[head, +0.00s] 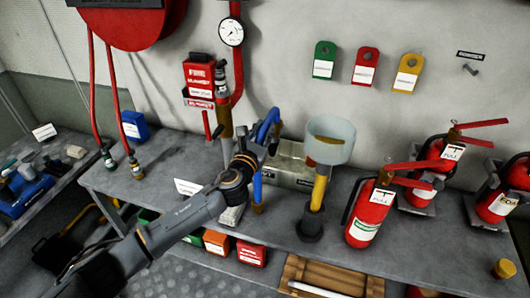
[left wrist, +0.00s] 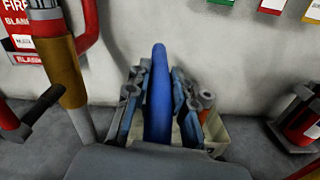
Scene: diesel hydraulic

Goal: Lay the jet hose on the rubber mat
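A blue hose-like piece, which I take for the jet hose, (head: 257,186) hangs down below my left gripper (head: 262,148), with a brass-coloured end at the bottom. Its upper part curves above the gripper. In the left wrist view the jet hose (left wrist: 158,95) stands between the two fingers, which close on it from both sides. The gripper is over the grey bench, in front of the wall. I cannot make out the rubber mat for certain. My right gripper is not in view.
A yellow-stemmed piece with a clear cup (head: 330,140) stands right of the gripper. A brass and red pipe (head: 225,120) stands left of it. Red extinguishers (head: 370,212) fill the bench's right side. Red hoses (head: 95,95) hang there.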

